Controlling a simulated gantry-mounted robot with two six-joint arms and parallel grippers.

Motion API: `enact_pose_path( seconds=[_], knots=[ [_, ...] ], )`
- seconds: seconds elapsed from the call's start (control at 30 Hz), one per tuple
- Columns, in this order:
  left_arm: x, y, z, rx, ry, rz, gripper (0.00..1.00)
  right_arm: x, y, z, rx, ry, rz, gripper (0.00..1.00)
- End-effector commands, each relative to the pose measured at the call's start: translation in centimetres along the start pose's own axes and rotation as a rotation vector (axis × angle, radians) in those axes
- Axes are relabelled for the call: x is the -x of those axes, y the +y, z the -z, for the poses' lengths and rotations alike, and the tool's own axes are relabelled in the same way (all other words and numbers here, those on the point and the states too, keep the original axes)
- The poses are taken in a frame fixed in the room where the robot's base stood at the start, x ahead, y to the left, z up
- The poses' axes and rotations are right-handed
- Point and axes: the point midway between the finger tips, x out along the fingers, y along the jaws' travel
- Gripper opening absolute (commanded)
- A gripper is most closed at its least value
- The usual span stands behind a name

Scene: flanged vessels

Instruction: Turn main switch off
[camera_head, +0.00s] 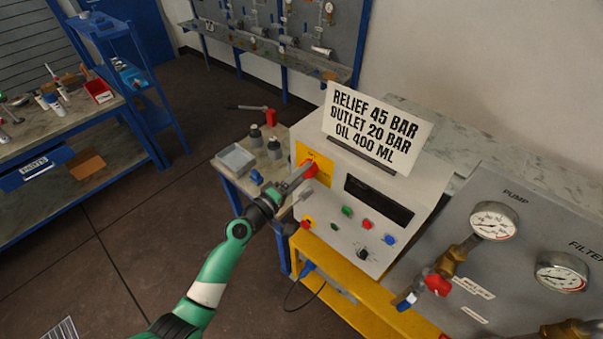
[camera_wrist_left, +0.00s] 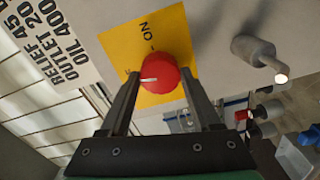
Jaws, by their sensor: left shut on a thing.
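The main switch is a red rotary knob (camera_head: 311,170) on a yellow plate (camera_head: 318,158) at the upper left of the grey control box (camera_head: 375,190). In the left wrist view the red knob (camera_wrist_left: 165,74) sits between the two fingers of my left gripper (camera_wrist_left: 160,85), which is shut on it. The yellow plate (camera_wrist_left: 172,28) shows the word ON. The white mark on the knob points to the left there, not at ON. Other lettering on the plate is mostly hidden. In the head view my left gripper (camera_head: 297,180) reaches the knob from the lower left.
A sign (camera_head: 377,128) stands on the box. Several coloured buttons (camera_head: 367,225) and a black selector (camera_head: 362,254) lie below the knob. A grey metal stub (camera_wrist_left: 258,52) juts out beside the plate. Pressure gauges (camera_head: 493,221) are at the right. A small bench (camera_head: 230,182) stands behind.

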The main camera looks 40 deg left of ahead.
Motion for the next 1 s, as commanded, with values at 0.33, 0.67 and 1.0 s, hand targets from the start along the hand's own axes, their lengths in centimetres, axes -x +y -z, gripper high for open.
enact_pose_path(
  seconds=[0.33,0.67,1.0],
  knots=[
    [0.00,0.08,0.05,0.194,0.001,-0.001,0.08,-0.41,0.00,0.38,0.000,0.000,0.000,0.00],
    [0.00,0.04,0.04,0.249,0.001,-0.001,0.08,-0.48,0.00,0.44,0.000,0.000,0.000,0.00],
    [0.00,0.03,0.04,0.250,0.001,-0.001,0.68,-0.47,0.00,0.43,0.000,0.000,0.000,0.00]
  ],
)
